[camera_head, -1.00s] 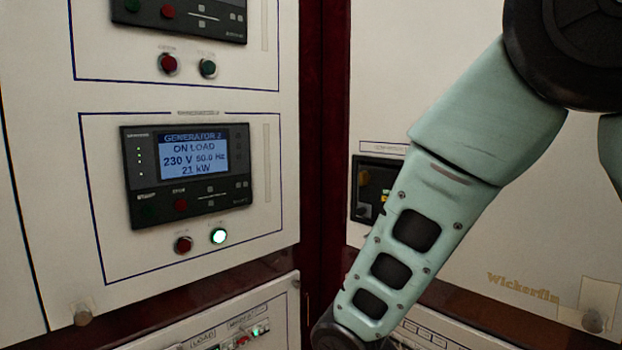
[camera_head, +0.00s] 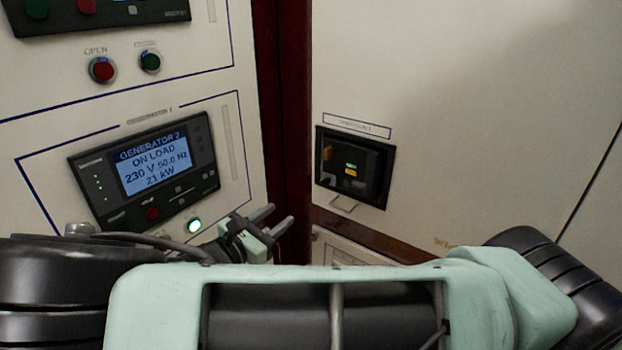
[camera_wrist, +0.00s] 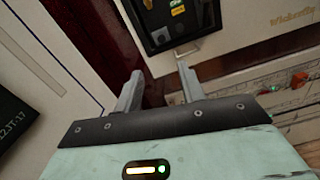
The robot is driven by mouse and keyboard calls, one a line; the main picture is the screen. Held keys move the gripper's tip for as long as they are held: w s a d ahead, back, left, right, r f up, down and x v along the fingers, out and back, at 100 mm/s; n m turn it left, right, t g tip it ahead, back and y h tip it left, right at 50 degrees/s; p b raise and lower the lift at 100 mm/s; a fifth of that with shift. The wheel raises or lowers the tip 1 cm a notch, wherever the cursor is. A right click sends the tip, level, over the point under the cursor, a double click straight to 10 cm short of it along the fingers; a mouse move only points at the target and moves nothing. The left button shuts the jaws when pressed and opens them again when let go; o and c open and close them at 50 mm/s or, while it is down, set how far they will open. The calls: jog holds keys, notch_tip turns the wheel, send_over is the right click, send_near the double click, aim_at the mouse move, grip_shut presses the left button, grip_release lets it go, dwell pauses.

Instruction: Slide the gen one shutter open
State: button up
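A black breaker unit (camera_head: 353,168) sits in the right-hand white panel, below a small label strip (camera_head: 357,126) that is too blurred to read surely. A thin metal wire handle (camera_head: 343,204) hangs at its lower edge; I cannot tell whether it belongs to the shutter. In the wrist view the unit (camera_wrist: 178,20) is at the top, with the wire handle (camera_wrist: 186,55) just beyond the right finger. My gripper (camera_head: 277,219) is open and empty, left of and apart from the handle in the head view. In the wrist view its two fingers (camera_wrist: 159,72) are spread.
A dark red corner post (camera_head: 280,120) stands between the panels. A lower panel (camera_wrist: 285,100) shows indicators.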

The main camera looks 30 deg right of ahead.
aim_at(324, 183)
jog(key=p+x, duration=0.4)
jog(key=x, duration=1)
jog(key=shift+d, duration=0.4)
jog(key=shift+w+d+p, duration=0.25)
jog(key=shift+d+p, duration=0.15)
jog(key=shift+d, duration=0.3)
jog(key=shift+c, duration=0.3)
